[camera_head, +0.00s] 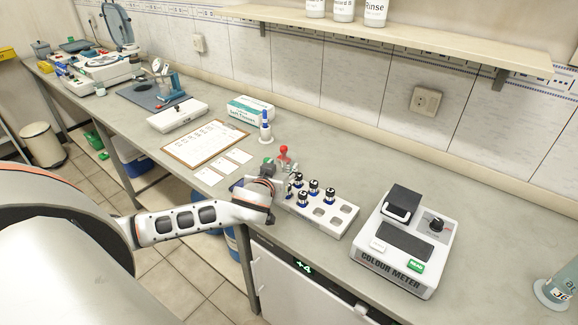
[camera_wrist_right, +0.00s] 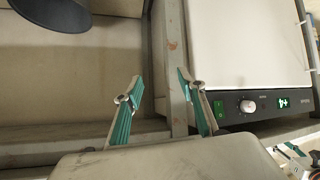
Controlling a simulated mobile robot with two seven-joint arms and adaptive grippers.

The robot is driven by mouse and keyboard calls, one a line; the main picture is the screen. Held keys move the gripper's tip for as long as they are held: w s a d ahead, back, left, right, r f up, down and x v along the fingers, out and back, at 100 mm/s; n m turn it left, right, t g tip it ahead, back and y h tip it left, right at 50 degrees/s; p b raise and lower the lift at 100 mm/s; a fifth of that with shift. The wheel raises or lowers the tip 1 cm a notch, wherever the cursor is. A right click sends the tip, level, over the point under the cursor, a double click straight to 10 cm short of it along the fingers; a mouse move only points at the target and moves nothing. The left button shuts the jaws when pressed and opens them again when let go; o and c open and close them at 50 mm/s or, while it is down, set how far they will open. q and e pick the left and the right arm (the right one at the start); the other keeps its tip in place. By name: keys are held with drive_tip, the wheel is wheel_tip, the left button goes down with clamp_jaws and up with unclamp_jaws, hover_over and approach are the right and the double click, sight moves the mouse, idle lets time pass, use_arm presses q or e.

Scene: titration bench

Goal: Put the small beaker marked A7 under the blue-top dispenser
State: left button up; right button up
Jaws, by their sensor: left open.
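The blue-top dispenser (camera_head: 265,127) stands upright on the bench behind the vial rack, beside a green-and-white box. My left gripper (camera_head: 288,187) is by the left end of the rack. It is open, but its fingers are small and partly hidden by its own body, so I cannot tell what lies between them. I cannot make out a beaker marked A7 in either view. My right gripper (camera_wrist_right: 160,79) shows in the right wrist view, open and empty, its green-padded fingers apart in front of the bench front.
A white rack (camera_head: 345,212) holds several dark-capped vials. A red-top dispenser (camera_head: 284,158) stands behind my left gripper. A clipboard (camera_head: 205,143) lies to the left. The colour meter (camera_head: 408,243) is to the right, with a labelled glass vessel (camera_head: 555,290) beyond it. Bare bench lies behind the rack.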

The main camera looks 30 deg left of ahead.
sight(291, 155)
use_arm(q)
drive_tip(key=shift+x, duration=1.6)
drive_tip(key=shift+p+x, duration=0.4)
drive_tip(key=shift+x, duration=2.15)
drive_tip(key=shift+a, duration=0.1)
drive_tip(key=c, duration=1)
drive_tip(key=shift+r, duration=0.1)
